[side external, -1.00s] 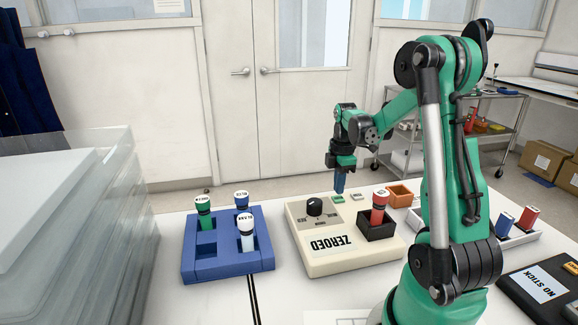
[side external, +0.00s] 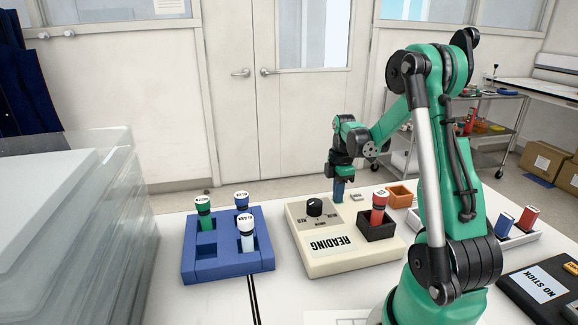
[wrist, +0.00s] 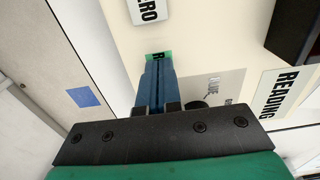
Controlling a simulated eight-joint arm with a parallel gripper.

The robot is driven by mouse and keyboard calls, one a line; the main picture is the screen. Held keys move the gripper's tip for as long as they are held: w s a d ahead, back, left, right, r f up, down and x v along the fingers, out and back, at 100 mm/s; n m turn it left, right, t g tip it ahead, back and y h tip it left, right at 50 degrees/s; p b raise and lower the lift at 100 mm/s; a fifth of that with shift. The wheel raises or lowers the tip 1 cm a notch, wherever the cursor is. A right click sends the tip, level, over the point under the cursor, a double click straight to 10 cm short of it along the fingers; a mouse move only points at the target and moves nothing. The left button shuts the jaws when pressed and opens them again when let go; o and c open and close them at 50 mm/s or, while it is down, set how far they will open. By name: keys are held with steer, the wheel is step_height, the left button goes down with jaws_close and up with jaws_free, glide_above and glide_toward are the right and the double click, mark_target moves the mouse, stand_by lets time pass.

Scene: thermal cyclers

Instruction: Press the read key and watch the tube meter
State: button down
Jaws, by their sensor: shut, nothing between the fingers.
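The cream tube meter (side external: 312,266) stands on the white table, and its display (side external: 331,246) shows READING. The display also shows in the wrist view (wrist: 287,88). A red tube (side external: 379,207) stands upright in the meter's dark socket (side external: 378,231). My gripper (side external: 339,200) is shut and empty, its blue fingertips down at the green read key. In the wrist view the fingertips (wrist: 158,66) cover most of the green key (wrist: 154,57), with its letter R showing. The white ZERO key (wrist: 148,9) is beside it. The meter's black knob (side external: 314,207) is left of my gripper.
A blue rack (side external: 226,273) holds green, blue and white tubes left of the meter. An orange open box (side external: 400,196) is behind the meter. A white tray (side external: 518,238) with blue and red tubes and a black NO STICK box (side external: 545,283) lie right of my arm.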

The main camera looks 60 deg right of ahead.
steer(key=shift+f, duration=0.4)
step_height(320, 180, up, 9)
steer(key=shift+f, duration=0.1)
stand_by(0.6)
steer(key=w+a+r+m+t, duration=0.1)
steer(key=a+m+t, duration=0.2)
steer(key=a, duration=1)
steer(key=w+a+r+m+t, duration=0.1)
steer(key=a+m+t, duration=0.3)
steer(key=a, duration=0.9)
steer(key=shift+w+m, duration=0.45)
steer(key=shift+m, duration=0.55)
stand_by(2.9)
